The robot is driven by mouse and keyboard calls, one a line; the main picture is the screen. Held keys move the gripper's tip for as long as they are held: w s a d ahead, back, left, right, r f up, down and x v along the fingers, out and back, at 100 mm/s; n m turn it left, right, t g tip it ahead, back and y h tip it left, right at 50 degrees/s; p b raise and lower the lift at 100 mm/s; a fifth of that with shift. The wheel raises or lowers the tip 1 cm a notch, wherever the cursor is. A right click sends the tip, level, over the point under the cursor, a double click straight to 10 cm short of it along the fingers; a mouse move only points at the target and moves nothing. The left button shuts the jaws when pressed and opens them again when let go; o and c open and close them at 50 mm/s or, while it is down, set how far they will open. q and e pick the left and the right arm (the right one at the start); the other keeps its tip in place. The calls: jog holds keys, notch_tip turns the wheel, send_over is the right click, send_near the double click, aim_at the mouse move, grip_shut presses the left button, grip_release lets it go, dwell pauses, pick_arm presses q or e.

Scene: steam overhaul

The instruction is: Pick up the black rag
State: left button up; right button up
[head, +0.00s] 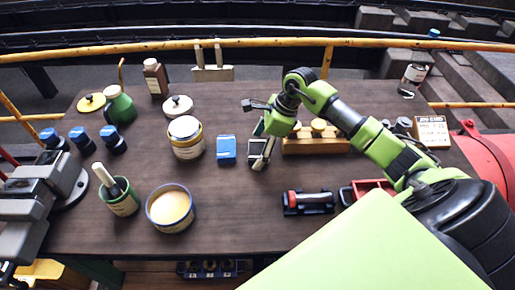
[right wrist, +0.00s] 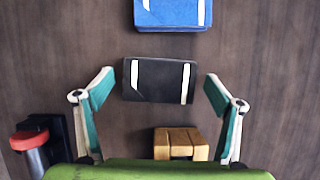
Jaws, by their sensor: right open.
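The black rag (right wrist: 155,80) is a folded dark rectangle with white stripes, lying flat on the brown table in the right wrist view. My right gripper (right wrist: 158,92) is open above it, with one finger to each side and the rag between and slightly ahead of the fingertips. The fingers appear apart from the rag. In the head view my right gripper (head: 260,150) points down at the table and largely hides the rag. My left gripper is not in view.
A folded blue rag (head: 226,150) lies just left of the right gripper. A wooden block (head: 315,142) stands close to its right. A cream tin (head: 186,138), an open tin (head: 170,208) and a red-and-black tool (head: 308,202) are nearby. The front middle of the table is clear.

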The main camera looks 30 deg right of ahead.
jog(key=c, duration=1.2)
jog(key=shift+r, duration=0.1)
jog(key=shift+d+r+b, duration=0.1)
jog(key=shift+r+b, duration=0.55)
jog(key=shift+b, duration=0.05)
jog(key=shift+w+r+b, duration=0.1)
jog(key=shift+r+b, duration=0.4)
jog(key=shift+r, duration=0.2)
jog(key=s+a+r, duration=0.1)
jog(key=r, duration=0.1)
jog(key=s+a+r+b, duration=0.1)
jog(key=r, duration=0.1)
jog(key=s+a+r, duration=0.1)
jog(key=r, duration=0.1)
jog(key=shift+s+a, duration=0.2)
jog(key=shift+a, duration=0.15)
jog(key=s+a+r, duration=0.1)
jog(key=s+a, duration=0.1)
jog(key=s+a+r+b, duration=0.1)
jog(key=s+a, duration=0.1)
jog(key=s+a+r+b, duration=0.1)
jog(key=s+a+r, duration=0.1)
jog(key=shift+s+a, duration=0.2)
jog(key=shift+a, duration=0.15)
